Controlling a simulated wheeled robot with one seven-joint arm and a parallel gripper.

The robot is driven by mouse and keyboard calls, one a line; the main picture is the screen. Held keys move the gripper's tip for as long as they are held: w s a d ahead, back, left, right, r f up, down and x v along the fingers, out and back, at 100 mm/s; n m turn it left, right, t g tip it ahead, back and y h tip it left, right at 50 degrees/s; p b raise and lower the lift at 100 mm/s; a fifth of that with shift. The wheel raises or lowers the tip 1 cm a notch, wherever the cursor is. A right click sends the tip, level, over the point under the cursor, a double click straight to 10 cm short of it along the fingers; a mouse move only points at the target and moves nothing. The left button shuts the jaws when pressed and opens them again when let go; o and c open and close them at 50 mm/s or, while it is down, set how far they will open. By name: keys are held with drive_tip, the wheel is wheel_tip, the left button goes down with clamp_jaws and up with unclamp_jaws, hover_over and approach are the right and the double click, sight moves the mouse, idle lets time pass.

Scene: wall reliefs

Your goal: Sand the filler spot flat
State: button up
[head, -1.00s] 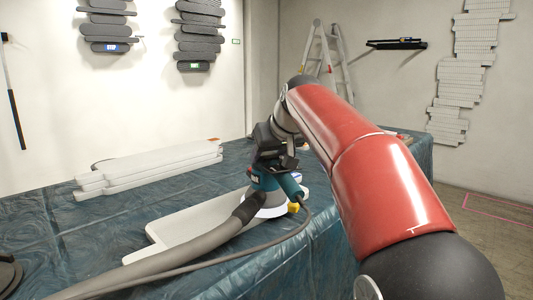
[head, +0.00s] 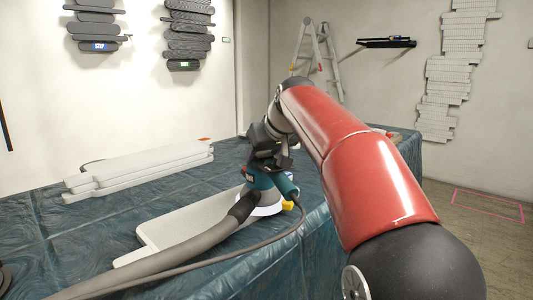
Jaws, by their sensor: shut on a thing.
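My gripper (head: 266,157) is shut on a teal electric sander (head: 262,186), in the middle of the head view. The sander's pale round pad (head: 262,209) is down at the right part of a flat white panel (head: 165,232) on the covered table. I cannot tell whether the pad touches the panel. A grey hose (head: 190,250) and a cable run from the sander to the lower left. No filler spot can be made out; the sander and hose hide part of the panel.
A blue plastic sheet covers the table (head: 60,240). A stack of white relief pieces (head: 140,172) lies behind the panel. A small yellow thing (head: 287,205) is beside the pad. A stepladder (head: 318,60) stands behind. Open floor is at right, with a pink outline (head: 487,205).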

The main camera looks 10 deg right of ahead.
drive_tip(key=shift+s+a+r+b, duration=0.1)
drive_tip(key=shift+s+a+b, duration=0.05)
drive_tip(key=shift+s+a, duration=0.55)
drive_tip(key=shift+s+a+b, duration=0.15)
drive_tip(key=shift+s+a, duration=0.2)
drive_tip(key=shift+a, duration=0.6)
drive_tip(key=shift+s+a+r+b, duration=0.1)
drive_tip(key=shift+s+a+b, duration=0.05)
drive_tip(key=shift+s+a, duration=0.55)
drive_tip(key=shift+w+a, duration=0.1)
drive_tip(key=shift+w, duration=0.1)
